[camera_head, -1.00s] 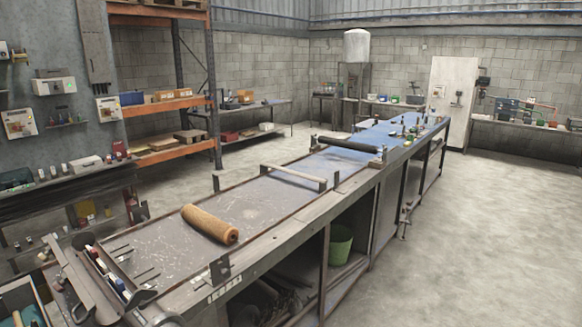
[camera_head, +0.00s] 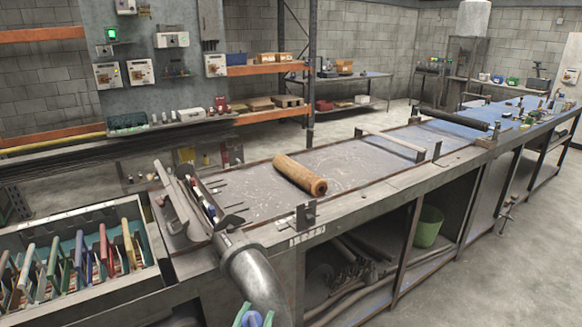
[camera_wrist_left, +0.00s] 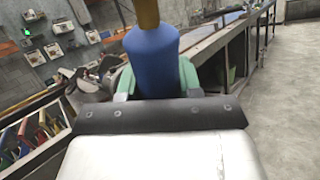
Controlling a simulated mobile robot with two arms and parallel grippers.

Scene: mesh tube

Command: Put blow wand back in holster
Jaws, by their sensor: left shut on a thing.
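My left gripper (camera_head: 254,319) shows at the bottom edge of the head view, its green fingers around a blue thing. In the left wrist view the gripper (camera_wrist_left: 155,78) is shut on a blue cylindrical body with a brownish-yellow upper part, which I take to be the blow wand (camera_wrist_left: 152,52). Its upper end is cut off by the top of that view, and its lower end is hidden behind the gripper's dark plate. I cannot pick out the holster for certain in either view. My right gripper is not in view.
A long workbench (camera_head: 350,160) carries a brown roll (camera_head: 300,175). A grey pipe (camera_head: 252,272) curves down at its near end, close to my left gripper. A box of coloured-handled tools (camera_head: 85,262) stands at left. A green bucket (camera_head: 427,228) sits under the bench. Open floor lies at right.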

